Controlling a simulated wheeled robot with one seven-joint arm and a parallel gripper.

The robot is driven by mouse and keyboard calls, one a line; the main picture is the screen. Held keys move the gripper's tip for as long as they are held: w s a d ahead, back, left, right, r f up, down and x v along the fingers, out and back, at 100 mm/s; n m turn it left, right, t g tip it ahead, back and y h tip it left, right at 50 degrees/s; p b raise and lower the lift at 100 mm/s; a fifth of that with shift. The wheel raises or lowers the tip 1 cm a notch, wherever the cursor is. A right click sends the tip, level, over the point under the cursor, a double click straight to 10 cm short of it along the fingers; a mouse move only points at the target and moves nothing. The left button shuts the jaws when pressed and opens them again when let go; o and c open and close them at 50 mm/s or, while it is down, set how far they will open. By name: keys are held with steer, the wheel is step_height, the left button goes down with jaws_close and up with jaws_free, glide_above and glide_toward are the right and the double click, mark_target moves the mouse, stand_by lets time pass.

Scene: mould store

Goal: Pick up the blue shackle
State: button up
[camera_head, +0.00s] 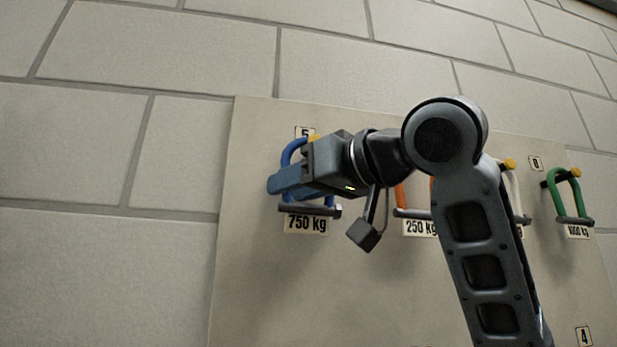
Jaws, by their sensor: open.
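The blue shackle (290,153) hangs on the board at the left, under the number 5 and above a "750 kg" label.
An orange shackle (400,197) above a "250 kg" label and a pale shackle (516,188) are partly hidden by my arm. A green shackle (575,190) hangs at the right on a yellow-tipped peg. The block wall (120,265) left of the board (245,270) is bare.

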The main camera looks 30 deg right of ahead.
steer(key=shift+x, duration=1.05)
jaws_close()
